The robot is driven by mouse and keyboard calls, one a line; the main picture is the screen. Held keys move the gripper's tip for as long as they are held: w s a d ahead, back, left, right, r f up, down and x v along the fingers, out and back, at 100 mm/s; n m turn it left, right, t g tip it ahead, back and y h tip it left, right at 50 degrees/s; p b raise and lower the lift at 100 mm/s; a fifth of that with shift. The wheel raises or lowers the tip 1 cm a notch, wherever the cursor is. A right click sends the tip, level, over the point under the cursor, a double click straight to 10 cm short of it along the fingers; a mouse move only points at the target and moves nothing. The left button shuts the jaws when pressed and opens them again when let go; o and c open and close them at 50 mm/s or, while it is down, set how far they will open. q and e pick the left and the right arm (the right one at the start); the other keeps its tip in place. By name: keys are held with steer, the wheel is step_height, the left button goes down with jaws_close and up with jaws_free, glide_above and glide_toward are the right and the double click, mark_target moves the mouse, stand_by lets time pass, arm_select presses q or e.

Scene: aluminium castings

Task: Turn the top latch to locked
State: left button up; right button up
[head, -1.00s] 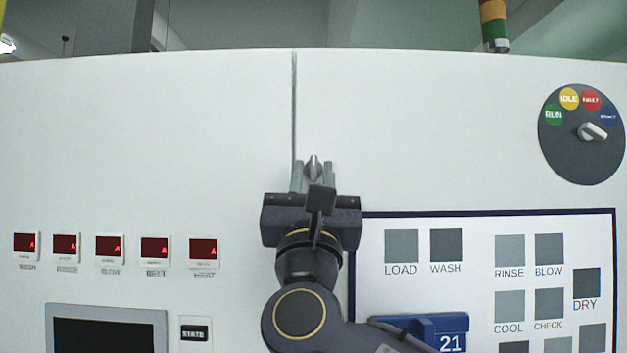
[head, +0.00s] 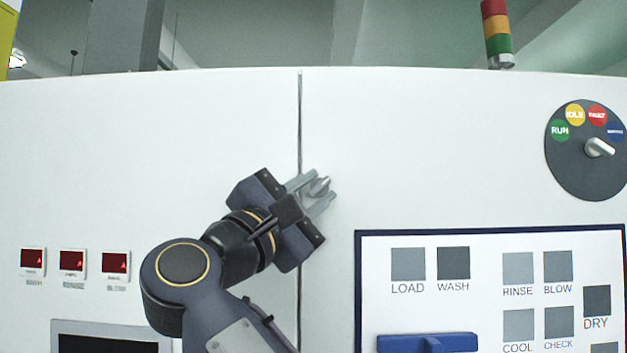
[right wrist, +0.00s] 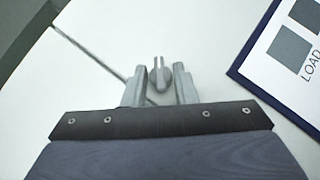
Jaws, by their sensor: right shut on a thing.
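The top latch (head: 320,187) is a small grey metal knob on the white cabinet front, just right of the vertical door seam. It is tilted toward the upper right in the head view. My right gripper (head: 323,183) reaches it from the lower left, with one finger on each side of the knob, shut on it. In the right wrist view the latch (right wrist: 160,75) shows between the two grey fingers of the gripper (right wrist: 158,80). The fingers hide part of the latch base in the head view. My left gripper is not in view.
A framed button panel (head: 480,237) lies to the lower right, with a blue block (head: 400,343) on it. A rotary selector dial (head: 575,175) is at the far right. Red displays (head: 73,259) are at the lower left. The upper cabinet front is clear.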

steer(key=shift+m+g+p, duration=0.6)
steer(key=shift+m+g, duration=0.4)
steer(key=shift+m, duration=0.4)
steer(key=o, duration=0.6)
steer(key=shift+o, duration=0.2)
steer(key=b+v, duration=0.1)
steer(key=v, duration=0.6)
steer(key=shift+s+a+f+b, duration=0.2)
steer(key=shift+s+a+b, duration=0.05)
steer(key=shift+b, duration=0.15)
